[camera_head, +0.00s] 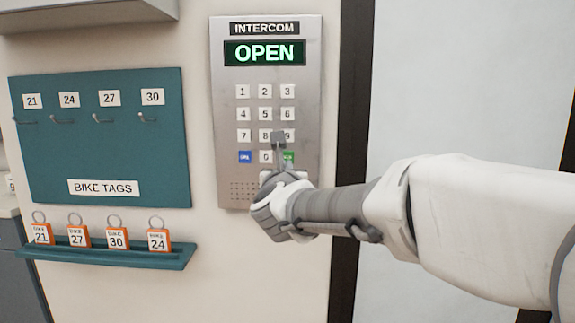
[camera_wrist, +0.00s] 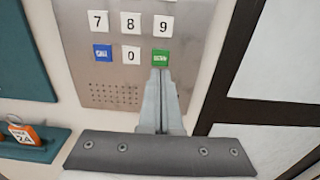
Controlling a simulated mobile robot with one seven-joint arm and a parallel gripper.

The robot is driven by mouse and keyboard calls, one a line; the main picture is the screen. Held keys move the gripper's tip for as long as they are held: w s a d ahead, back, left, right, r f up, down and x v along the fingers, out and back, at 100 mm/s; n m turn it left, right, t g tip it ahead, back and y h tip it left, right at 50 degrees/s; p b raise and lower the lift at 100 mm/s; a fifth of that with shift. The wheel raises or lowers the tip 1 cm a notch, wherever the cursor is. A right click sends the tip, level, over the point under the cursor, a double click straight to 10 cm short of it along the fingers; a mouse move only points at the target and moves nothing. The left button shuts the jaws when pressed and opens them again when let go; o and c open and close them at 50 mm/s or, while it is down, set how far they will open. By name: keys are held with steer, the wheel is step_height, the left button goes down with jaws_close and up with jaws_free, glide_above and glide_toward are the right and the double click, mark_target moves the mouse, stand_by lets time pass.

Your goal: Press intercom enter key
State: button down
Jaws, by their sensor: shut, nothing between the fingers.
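The intercom (camera_head: 229,100) is a grey metal panel on the wall, and its display (camera_head: 264,53) reads OPEN in green. It has number keys, a blue key (camera_head: 245,157) at bottom left and a green key (camera_head: 289,156) at bottom right, which I take as the enter key. In the wrist view the green key (camera_wrist: 161,57) shows just beyond my fingertips. I cannot tell whether the fingertips (camera_wrist: 160,72) touch the panel.
A teal bike tag board (camera_head: 100,155) with hooks hangs left of the intercom. Below it a teal shelf (camera_head: 120,256) holds several orange bike tags. A dark door frame (camera_head: 348,120) stands to the right. A grey speaker grille (camera_wrist: 113,93) is low on the panel.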

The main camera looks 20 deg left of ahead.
steer(key=v, duration=0.6)
steer(key=shift+s, duration=0.3)
